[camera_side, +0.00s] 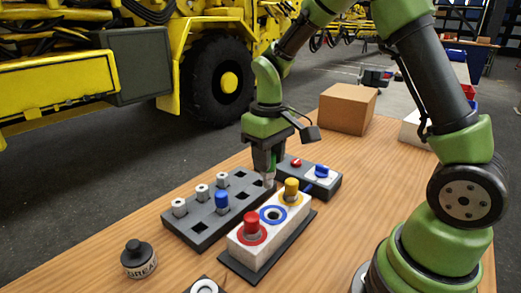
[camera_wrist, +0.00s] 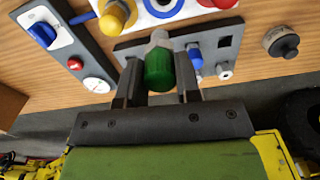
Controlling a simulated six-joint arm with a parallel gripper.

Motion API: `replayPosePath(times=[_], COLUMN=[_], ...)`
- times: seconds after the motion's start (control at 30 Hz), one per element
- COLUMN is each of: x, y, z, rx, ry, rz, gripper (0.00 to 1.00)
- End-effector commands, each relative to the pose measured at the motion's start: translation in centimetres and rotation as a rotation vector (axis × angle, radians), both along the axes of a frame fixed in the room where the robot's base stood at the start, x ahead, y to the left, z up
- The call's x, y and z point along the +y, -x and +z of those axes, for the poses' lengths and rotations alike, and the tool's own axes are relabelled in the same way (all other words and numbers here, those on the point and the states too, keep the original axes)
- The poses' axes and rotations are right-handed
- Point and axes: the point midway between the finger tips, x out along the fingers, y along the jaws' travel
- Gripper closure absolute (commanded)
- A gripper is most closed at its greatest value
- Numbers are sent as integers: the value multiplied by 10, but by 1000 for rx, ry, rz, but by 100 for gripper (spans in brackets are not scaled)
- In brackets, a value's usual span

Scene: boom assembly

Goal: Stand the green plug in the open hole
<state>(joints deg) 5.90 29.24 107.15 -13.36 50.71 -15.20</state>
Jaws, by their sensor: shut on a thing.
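The green plug (camera_wrist: 160,68) sits between the two fingers of my gripper (camera_wrist: 160,82) in the wrist view, its pale metal end pointing away from the palm. In the side view my gripper (camera_side: 266,178) points down at the far end of the dark rack (camera_side: 195,232), behind the white block. The open hole (camera_side: 272,214) has a blue ring and lies in the white block (camera_side: 262,256), between the red plug (camera_side: 251,226) and the yellow plug (camera_side: 291,190).
The rack holds a blue plug (camera_side: 221,202) and several pale plugs (camera_side: 179,207). A control box (camera_side: 318,184) with a blue knob stands behind the white block. A dark-capped jar (camera_side: 138,258) is at front left, a cardboard box (camera_side: 347,108) at the back.

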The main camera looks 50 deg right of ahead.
Motion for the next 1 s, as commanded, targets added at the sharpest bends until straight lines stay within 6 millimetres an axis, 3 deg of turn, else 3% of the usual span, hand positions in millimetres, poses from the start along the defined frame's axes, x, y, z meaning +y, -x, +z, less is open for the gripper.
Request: replayPosePath(times=[0.23,0.7,1.0], x=[11,11,11], y=[23,23,23], z=[1,-38,-44], rx=[1,2,-1], ry=[0,1,1], rz=[70,70,68], gripper=[92,92,92])
